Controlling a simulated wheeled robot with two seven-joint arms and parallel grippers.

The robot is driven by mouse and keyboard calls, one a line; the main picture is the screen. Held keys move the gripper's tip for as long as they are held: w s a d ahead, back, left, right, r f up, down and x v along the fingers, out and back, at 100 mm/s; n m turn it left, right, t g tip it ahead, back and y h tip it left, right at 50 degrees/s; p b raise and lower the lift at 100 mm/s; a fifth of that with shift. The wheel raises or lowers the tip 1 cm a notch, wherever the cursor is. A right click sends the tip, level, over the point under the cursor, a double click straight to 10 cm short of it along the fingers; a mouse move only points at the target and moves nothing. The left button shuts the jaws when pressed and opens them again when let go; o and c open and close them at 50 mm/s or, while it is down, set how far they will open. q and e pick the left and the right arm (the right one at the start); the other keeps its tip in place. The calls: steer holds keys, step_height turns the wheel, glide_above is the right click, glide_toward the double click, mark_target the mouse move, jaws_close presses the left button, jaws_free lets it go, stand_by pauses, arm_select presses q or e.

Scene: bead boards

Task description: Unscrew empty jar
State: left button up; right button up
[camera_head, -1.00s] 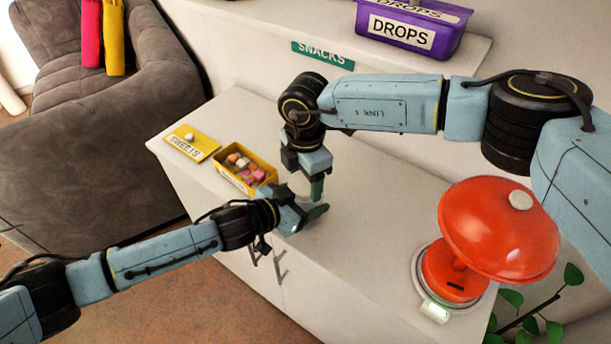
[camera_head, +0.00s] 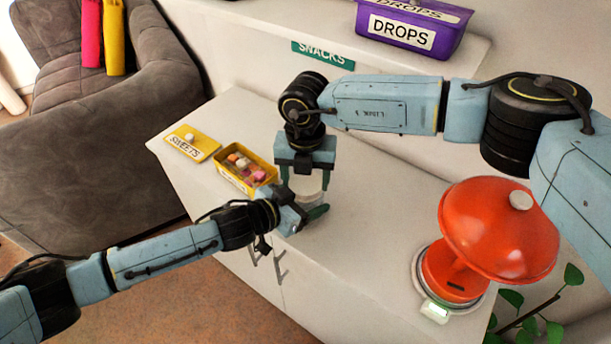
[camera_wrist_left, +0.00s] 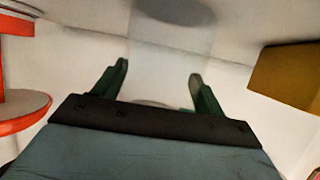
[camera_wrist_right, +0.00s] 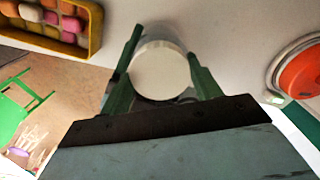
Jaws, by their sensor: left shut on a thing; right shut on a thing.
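The jar stands on the white cabinet top, its clear body (camera_wrist_left: 160,70) faint between my left fingers in the left wrist view. Its round whitish lid (camera_wrist_right: 160,70) fills the gap between my right fingers in the right wrist view. The lid also shows in the head view (camera_head: 308,184), below the right gripper. My right gripper (camera_head: 306,176) points down from above and is shut on the lid. My left gripper (camera_head: 305,213) reaches in from the left, low down, and is shut on the jar body. Whether the lid is loose cannot be seen.
A yellow box of sweets (camera_head: 230,181) stands close to the left of the jar, with its yellow lid (camera_head: 190,144) lying beyond. A red scale (camera_head: 500,232) stands to the right. A purple DROPS box (camera_head: 412,28) sits on the back ledge. The cabinet top between jar and scale is clear.

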steer(key=o, duration=1.1)
steer(key=shift+r, duration=2.3)
steer(key=shift+c, duration=0.5)
step_height(320, 180, up, 3)
steer(key=m, duration=0.5)
steer(key=shift+m, duration=0.4)
step_height(320, 180, down, 8)
steer(key=shift+r, duration=0.15)
